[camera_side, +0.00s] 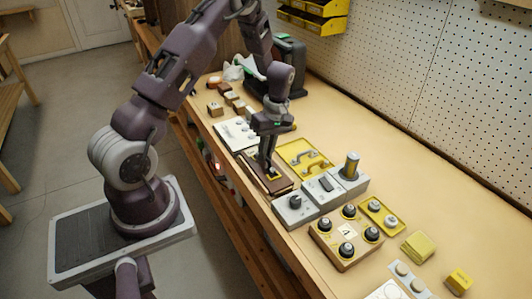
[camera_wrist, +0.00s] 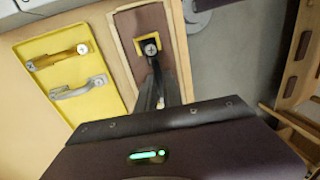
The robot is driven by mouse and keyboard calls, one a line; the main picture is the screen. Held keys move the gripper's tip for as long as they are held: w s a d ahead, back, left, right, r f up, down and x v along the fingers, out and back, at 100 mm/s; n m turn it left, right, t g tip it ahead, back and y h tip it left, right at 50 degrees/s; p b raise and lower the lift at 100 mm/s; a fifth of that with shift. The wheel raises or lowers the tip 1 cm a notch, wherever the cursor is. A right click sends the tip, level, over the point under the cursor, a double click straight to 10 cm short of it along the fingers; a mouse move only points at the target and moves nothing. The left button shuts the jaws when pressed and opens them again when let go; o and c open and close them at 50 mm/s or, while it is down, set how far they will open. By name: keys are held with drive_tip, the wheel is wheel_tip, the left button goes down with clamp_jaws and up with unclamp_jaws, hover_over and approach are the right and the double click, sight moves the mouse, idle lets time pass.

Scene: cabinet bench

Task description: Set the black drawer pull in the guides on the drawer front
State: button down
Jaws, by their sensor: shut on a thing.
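The drawer front (camera_wrist: 140,20) is a dark brown panel with a pale wood edge; in the side view (camera_side: 250,167) it lies on the bench near its front edge. My gripper (camera_side: 265,163) points down over it and is shut on the black drawer pull. In the wrist view, the pull's near end with a screw head (camera_wrist: 150,47) shows inside the outline of a yellow guide (camera_wrist: 142,42). My gripper (camera_wrist: 156,92) hides the rest of the pull and any other guide. I cannot tell whether the pull is touching the panel or just above it.
A yellow tray (camera_side: 292,149) beside the drawer front holds a gold pull (camera_wrist: 60,57) and a silver pull (camera_wrist: 78,88). Grey blocks with a knob (camera_side: 295,203) and a wooden box with black knobs (camera_side: 340,258) stand toward the right.

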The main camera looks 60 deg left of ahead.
drive_tip(key=shift+f, duration=0.5)
idle(0.3)
drive_tip(key=c, duration=1.2)
unclamp_jaws()
drive_tip(key=shift+r, duration=0.1)
drive_tip(key=shift+r, duration=3.4)
drive_tip(key=shift+r, duration=0.1)
